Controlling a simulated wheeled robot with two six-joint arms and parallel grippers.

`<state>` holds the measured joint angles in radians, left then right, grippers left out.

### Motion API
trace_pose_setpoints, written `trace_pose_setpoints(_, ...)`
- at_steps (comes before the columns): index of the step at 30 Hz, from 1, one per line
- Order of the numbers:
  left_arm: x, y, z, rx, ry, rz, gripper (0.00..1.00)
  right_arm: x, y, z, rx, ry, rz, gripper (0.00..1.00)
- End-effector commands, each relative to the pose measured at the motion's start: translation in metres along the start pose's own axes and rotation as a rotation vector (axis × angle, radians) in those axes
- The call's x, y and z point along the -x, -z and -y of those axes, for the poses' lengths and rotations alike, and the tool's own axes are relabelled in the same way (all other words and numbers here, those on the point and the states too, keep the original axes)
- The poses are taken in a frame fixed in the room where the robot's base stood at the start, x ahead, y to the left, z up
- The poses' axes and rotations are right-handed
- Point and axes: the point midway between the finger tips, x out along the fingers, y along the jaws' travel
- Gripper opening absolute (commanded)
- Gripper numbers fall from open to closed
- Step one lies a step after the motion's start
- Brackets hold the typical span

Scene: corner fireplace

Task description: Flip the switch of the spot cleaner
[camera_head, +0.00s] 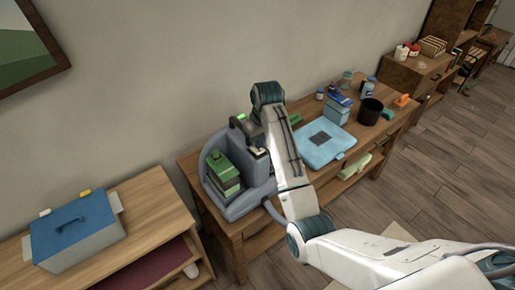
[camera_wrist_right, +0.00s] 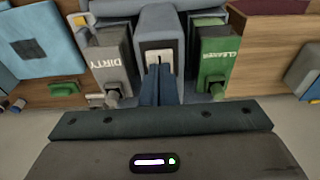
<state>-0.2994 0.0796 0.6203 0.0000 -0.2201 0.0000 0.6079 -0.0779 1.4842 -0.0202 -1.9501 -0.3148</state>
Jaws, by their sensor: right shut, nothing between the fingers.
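The spot cleaner (camera_head: 215,190) is a grey machine on the wooden table, with a green tank (camera_head: 222,172) on its near side. In the right wrist view, its grey middle column (camera_wrist_right: 158,22) stands between a grey tank marked DIRTY (camera_wrist_right: 110,62) and a green tank marked CLEANER (camera_wrist_right: 218,60). A pale switch plate (camera_wrist_right: 159,56) sits on the column. My right gripper (camera_wrist_right: 161,72) is shut and empty, its fingertips right at the plate's lower part. The fingers partly cover the switch, and I cannot tell contact or its position. My left gripper is not in view.
The table (camera_head: 188,160) also bears a light blue case (camera_head: 322,150), a black cup (camera_head: 369,111), a blue box (camera_head: 339,108) and small bottles. A lower shelf unit (camera_head: 150,210) with a blue box (camera_head: 75,232) stands left. The wall is close behind.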

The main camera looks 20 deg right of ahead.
Motion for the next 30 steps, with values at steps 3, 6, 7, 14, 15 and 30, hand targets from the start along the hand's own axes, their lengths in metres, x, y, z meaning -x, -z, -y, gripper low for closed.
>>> trace_pose_setpoints(3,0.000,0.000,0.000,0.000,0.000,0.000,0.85,-0.002,0.000,0.000,0.000,0.000,0.000,0.00)
trace_pose_setpoints(6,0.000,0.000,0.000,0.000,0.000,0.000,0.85,-0.004,-0.001,0.000,0.000,0.000,0.000,0.00)
trace_pose_setpoints(7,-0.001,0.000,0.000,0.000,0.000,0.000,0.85,-0.004,-0.001,0.000,0.000,0.000,0.000,0.00)
trace_pose_setpoints(14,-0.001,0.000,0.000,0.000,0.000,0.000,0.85,-0.007,-0.001,0.000,0.000,0.000,0.000,0.00)
trace_pose_setpoints(15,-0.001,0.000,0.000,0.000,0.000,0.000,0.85,-0.008,-0.001,0.000,0.000,0.000,0.000,0.00)
trace_pose_setpoints(30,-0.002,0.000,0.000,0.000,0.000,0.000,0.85,-0.016,-0.003,0.000,0.000,0.000,0.001,0.00)
